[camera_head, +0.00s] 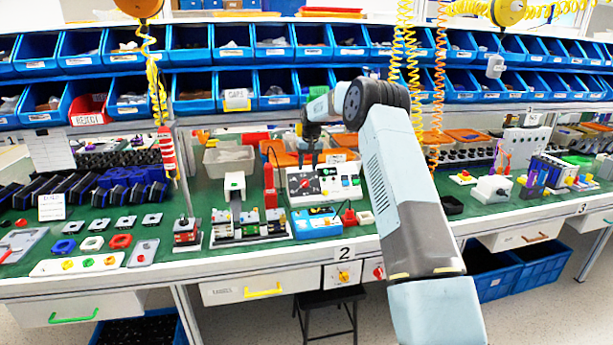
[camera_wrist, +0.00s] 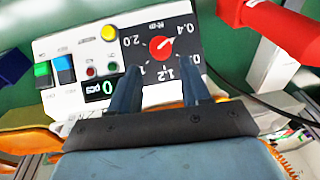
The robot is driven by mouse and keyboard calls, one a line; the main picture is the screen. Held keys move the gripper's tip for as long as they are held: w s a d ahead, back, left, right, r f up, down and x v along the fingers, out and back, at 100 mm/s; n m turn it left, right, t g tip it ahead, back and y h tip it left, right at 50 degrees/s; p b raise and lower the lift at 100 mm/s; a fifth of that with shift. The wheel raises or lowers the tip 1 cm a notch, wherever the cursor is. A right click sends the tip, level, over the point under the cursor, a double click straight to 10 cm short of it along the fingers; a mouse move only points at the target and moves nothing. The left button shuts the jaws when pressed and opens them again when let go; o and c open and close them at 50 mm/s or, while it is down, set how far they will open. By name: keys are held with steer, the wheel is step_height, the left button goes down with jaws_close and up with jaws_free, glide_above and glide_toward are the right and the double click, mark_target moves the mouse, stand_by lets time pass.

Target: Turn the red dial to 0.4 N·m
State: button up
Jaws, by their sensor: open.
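The red dial (camera_wrist: 160,47) sits on a black scale plate (camera_wrist: 183,60) on a white control box (camera_wrist: 72,42). In the wrist view its light pointer mark leans up and right, towards the printed 0.4. The 2.0 is at upper left and the 1.2 at the bottom; other numbers are partly hidden by my fingers. My gripper (camera_wrist: 160,73) is open and empty, its fingertips apart on either side just below the dial in the picture. I cannot tell their height above the plate. The box also shows in the head view (camera_head: 346,186), below my wrist.
The box has a yellow button (camera_wrist: 110,33), green and blue rockers (camera_wrist: 63,70) and a small display. A red tool (camera_wrist: 285,30) is close at right in the wrist view. A blue device (camera_head: 317,223) stands in front of the box; orange bins (camera_head: 281,152) stand behind.

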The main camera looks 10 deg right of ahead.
step_height(320, 180, up, 6)
steer(key=shift+s+d+r, duration=0.15)
steer(key=shift+s+d, duration=0.1)
steer(key=shift+s, duration=0.15)
steer(key=s+a+r+t+h, duration=0.1)
steer(key=s+r, duration=1)
steer(key=s, duration=0.4)
steer(key=s+a+r+t, duration=0.1)
steer(key=s+a+r, duration=0.1)
steer(key=s+r, duration=1.1)
steer(key=s+f, duration=0.3)
steer(key=s, duration=0.8)
steer(key=s+d+f+t, duration=0.1)
steer(key=s+f, duration=0.1)
steer(key=s, duration=1)
steer(key=s+f+t, duration=0.1)
steer(key=s+f, duration=0.2)
steer(key=s, duration=0.9)
steer(key=shift+d+f, duration=0.35)
steer(key=shift+d, duration=0.05)
